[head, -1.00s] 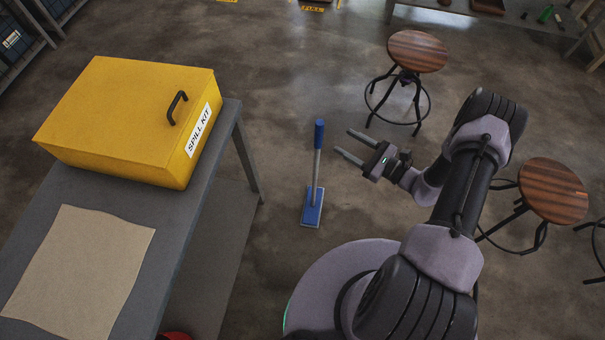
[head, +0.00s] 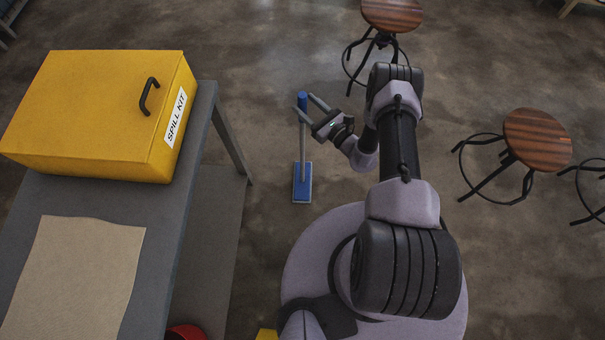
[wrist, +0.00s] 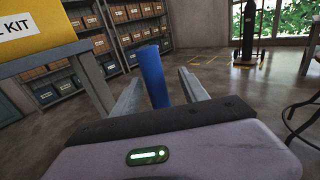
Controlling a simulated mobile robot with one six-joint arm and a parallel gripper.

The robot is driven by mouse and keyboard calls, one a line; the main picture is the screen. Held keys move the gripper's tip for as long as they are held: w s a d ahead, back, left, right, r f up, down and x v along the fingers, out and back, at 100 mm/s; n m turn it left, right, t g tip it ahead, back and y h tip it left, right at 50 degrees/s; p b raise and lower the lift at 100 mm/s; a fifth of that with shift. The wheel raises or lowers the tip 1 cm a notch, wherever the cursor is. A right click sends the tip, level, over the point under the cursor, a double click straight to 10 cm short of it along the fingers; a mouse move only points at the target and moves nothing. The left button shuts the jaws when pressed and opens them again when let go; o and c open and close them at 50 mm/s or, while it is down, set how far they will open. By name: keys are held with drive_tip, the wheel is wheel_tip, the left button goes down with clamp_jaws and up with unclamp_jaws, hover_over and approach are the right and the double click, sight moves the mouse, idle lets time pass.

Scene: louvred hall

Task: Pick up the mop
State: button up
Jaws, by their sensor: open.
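The mop (head: 302,180) stands upright on the floor, with a flat blue head, a grey pole and a blue grip at the top. My gripper (head: 308,104) is open at the upper part of the mop, with one finger on each side of the handle in the head view. In the wrist view the blue grip (wrist: 153,77) rises between the two open fingers (wrist: 160,88), nearer the left one. A gap shows between the grip and the right finger. The mop head is out of the wrist view.
A grey table (head: 190,190) stands to the left, bearing a yellow spill kit box (head: 90,110) and a tan cloth (head: 75,275). Wooden-topped stools stand behind (head: 392,14) and to the right (head: 537,138). Shelves with boxes (wrist: 125,30) line the far wall. Floor around the mop head is clear.

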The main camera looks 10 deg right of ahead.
drive_tip(key=x, duration=0.2)
drive_tip(key=b+x, duration=0.1)
drive_tip(key=x, duration=0.1)
drive_tip(key=shift+a+f, duration=0.15)
drive_tip(key=shift+a, duration=0.25)
clamp_jaws()
idle(0.9)
